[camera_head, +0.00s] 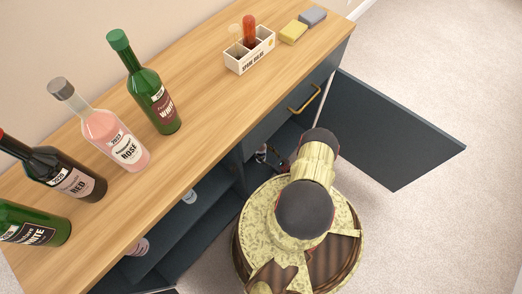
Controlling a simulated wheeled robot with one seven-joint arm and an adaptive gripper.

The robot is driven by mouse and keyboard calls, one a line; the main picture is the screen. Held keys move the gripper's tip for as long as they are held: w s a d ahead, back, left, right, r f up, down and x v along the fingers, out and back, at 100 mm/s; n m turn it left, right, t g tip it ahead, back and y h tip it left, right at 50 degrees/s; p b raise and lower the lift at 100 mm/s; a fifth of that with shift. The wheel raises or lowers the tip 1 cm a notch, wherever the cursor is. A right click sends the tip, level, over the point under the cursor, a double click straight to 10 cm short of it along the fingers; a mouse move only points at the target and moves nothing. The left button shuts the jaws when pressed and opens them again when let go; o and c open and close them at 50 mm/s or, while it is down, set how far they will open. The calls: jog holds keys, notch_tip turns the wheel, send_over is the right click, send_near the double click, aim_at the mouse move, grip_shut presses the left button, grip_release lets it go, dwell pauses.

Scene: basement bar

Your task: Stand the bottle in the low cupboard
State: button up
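Several bottles stand on the wooden counter: a green white-wine bottle (150,92), a pink rosé bottle (112,132), a dark red-wine bottle (62,172) and another green bottle (30,224) cut by the left edge. I cannot tell which one the task means. The low cupboard is part of the dark blue cabinet under the counter; its door (395,130) stands open to the right. My gripper (266,155) is at the dark cupboard opening, mostly hidden behind my arm. I cannot see its fingers clearly or whether it holds anything.
A white holder box (250,53), a yellow sponge (293,33) and a grey-blue sponge (313,16) sit at the counter's far end. A drawer with a brass handle (303,98) is above the opening. Lower shelves (195,222) hold small partly hidden items. Carpet (440,220) is clear at right.

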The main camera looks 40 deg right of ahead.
jog(key=shift+o, duration=0.8)
jog(key=shift+r, duration=0.15)
jog(key=shift+s+d, duration=0.1)
jog(key=shift+s, duration=0.25)
jog(key=s+p, duration=0.1)
jog(key=s, duration=1)
jog(key=shift+s+d, duration=0.15)
jog(key=shift+d, duration=0.25)
jog(key=shift+p, duration=0.3)
